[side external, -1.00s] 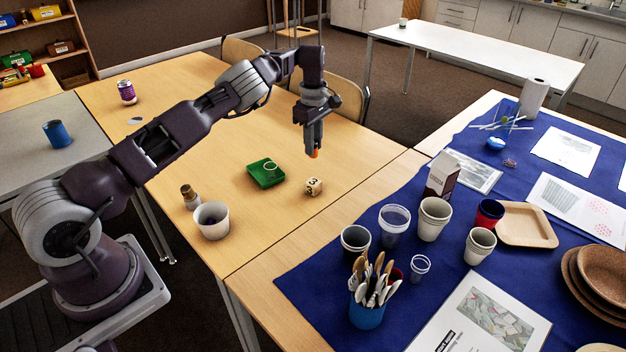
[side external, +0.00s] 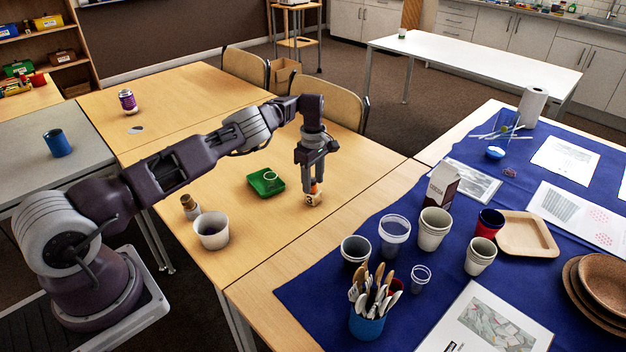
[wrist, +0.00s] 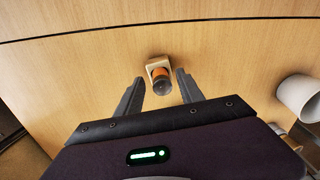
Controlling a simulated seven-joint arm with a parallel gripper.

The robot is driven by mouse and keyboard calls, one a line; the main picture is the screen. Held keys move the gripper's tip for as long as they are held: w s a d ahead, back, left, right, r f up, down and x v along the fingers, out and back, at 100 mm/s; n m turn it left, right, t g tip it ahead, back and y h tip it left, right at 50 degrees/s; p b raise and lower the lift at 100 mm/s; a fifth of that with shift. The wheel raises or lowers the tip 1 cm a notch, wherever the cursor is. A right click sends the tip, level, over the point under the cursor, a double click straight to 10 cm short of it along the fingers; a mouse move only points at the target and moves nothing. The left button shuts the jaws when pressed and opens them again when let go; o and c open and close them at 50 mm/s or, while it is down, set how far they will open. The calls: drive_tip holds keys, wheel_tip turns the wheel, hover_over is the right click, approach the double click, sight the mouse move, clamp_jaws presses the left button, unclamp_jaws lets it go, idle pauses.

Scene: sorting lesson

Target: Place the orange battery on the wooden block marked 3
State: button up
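The orange battery (wrist: 161,74) stands on the small wooden block (wrist: 153,60) in the wrist view, its dark end facing the camera. My gripper (wrist: 159,80) is open, with one finger on each side of the battery and a visible gap to each. In the side view the block (side external: 313,200) sits on the wooden table, and the battery (side external: 315,188) shows on top of it between my fingers (side external: 313,178). The block's number cannot be read now.
A white cup (side external: 212,232) and a small corked bottle (side external: 190,206) stand further left. A blue cloth (side external: 312,298) with cups, plates and papers lies to the right. The table behind is mostly clear.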

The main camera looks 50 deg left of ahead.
wheel_tip(320, 180, up, 13)
wheel_tip(320, 180, up, 14)
drive_tip(key=r+m+t, duration=0.1)
drive_tip(key=t, duration=0.1)
hover_over(313, 178)
drive_tip(key=s, duration=0.3)
drive_tip(key=s+d+r+m+t+h, duration=0.1)
drive_tip(key=s+d+r+m+h, duration=0.2)
drive_tip(key=s+r, duration=0.55)
drive_tip(key=s+d+r+m+t+y, duration=0.1)
drive_tip(key=s+d+r+m, duration=0.15)
drive_tip(key=s+d, duration=0.3)
drive_tip(key=s+d+r+m, duration=0.2)
drive_tip(key=s+d+m, duration=0.2)
drive_tip(key=s, duration=0.3)
drive_tip(key=s+d+f+m+y, duration=0.1)
drive_tip(key=s+d+f+m, duration=0.1)
drive_tip(key=s, duration=0.7)
drive_tip(key=s+d+f+m+t+y, duration=0.1)
drive_tip(key=s+d+f+m, duration=0.2)
drive_tip(key=s+m, duration=0.4)
drive_tip(key=s+f, duration=0.1)
drive_tip(key=s, duration=0.1)
drive_tip(key=shift+s+d+f+t, duration=0.2)
drive_tip(key=shift+s+f+t, duration=0.1)
drive_tip(key=shift+f, duration=0.05)
